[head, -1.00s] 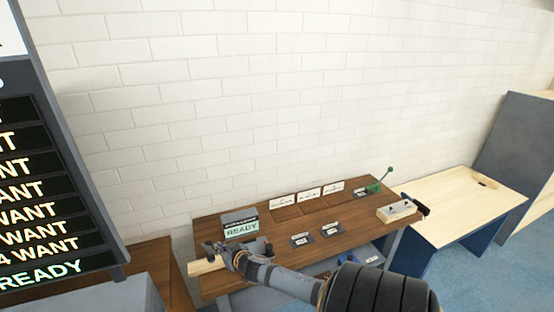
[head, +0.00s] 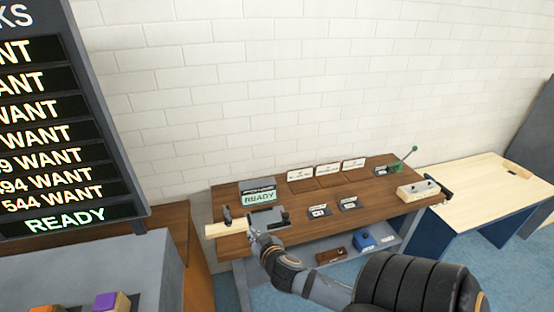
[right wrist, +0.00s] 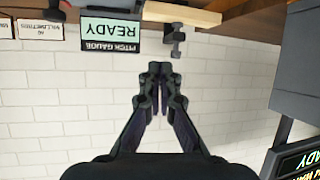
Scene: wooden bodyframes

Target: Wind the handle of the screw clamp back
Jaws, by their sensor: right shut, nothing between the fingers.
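A small dark screw clamp (head: 227,215) stands on the pale wooden strip (head: 214,231) at the left end of the brown workbench. It also shows upside down in the right wrist view (right wrist: 175,40), against the pale strip (right wrist: 184,13). Its handle is too small to make out clearly. My right gripper (head: 253,236) is in front of the bench's left end, to the right of the clamp and apart from it. In the wrist view its fingers (right wrist: 160,76) are together and empty. My left gripper is in neither view.
A "READY" pitch gauge display (head: 258,197) stands behind a grey block (head: 267,219) on the workbench (head: 330,192). Labels, a green-knobbed lever (head: 402,160) and a pale box (head: 418,191) are further right. A lower shelf holds a blue box (head: 364,242). A large status board (head: 60,130) rises at left.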

